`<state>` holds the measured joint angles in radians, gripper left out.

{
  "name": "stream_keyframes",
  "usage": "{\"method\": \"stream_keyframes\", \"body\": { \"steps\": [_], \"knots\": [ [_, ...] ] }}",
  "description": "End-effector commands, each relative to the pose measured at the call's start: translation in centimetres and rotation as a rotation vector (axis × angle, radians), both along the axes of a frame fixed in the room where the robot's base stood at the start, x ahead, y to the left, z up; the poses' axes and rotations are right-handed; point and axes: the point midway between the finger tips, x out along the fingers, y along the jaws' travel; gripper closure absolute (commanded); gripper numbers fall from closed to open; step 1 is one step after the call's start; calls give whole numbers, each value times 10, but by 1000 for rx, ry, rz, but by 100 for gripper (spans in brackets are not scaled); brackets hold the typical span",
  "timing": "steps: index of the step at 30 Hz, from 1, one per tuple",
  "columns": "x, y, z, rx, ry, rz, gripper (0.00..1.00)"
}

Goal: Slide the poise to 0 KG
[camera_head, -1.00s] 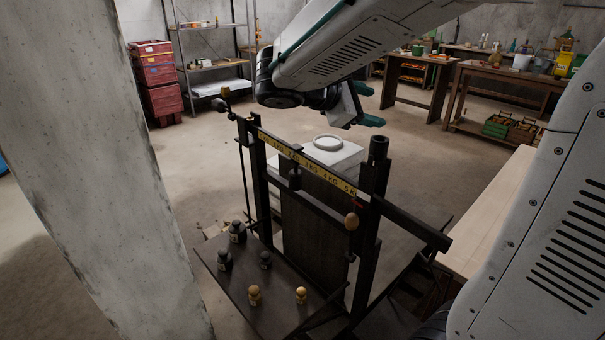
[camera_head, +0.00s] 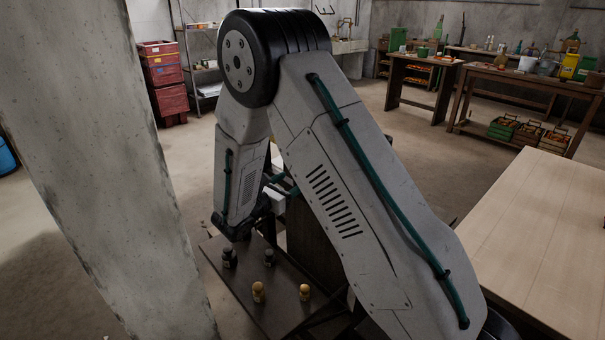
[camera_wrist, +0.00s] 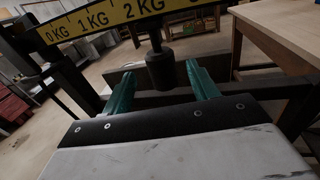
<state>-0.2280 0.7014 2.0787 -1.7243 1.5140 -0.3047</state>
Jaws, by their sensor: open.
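The poise (camera_wrist: 158,66) is a dark cylindrical weight hanging on a stem below the yellow beam (camera_wrist: 108,17) in the wrist view. My gripper (camera_wrist: 160,72) is open, with one teal finger on each side of the poise in the picture. I cannot tell whether the fingertips reach around it or stop short. In the head view my gripper (camera_head: 281,185) shows partly behind my arm, which hides the beam and poise.
A concrete pillar (camera_head: 130,170) stands at left. A wooden table (camera_head: 545,220) is at right; its edge also shows in the wrist view.

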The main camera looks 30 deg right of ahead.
Motion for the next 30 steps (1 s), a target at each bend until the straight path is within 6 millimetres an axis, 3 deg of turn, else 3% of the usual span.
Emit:
{"method": "stream_keyframes", "body": {
  "steps": [12,25,30],
  "knots": [
    [23,-58,0,1,1,-4,41],
    [27,-69,0,1,1,-2,41],
    [27,-69,0,1,0,-2,88]
  ]
}}
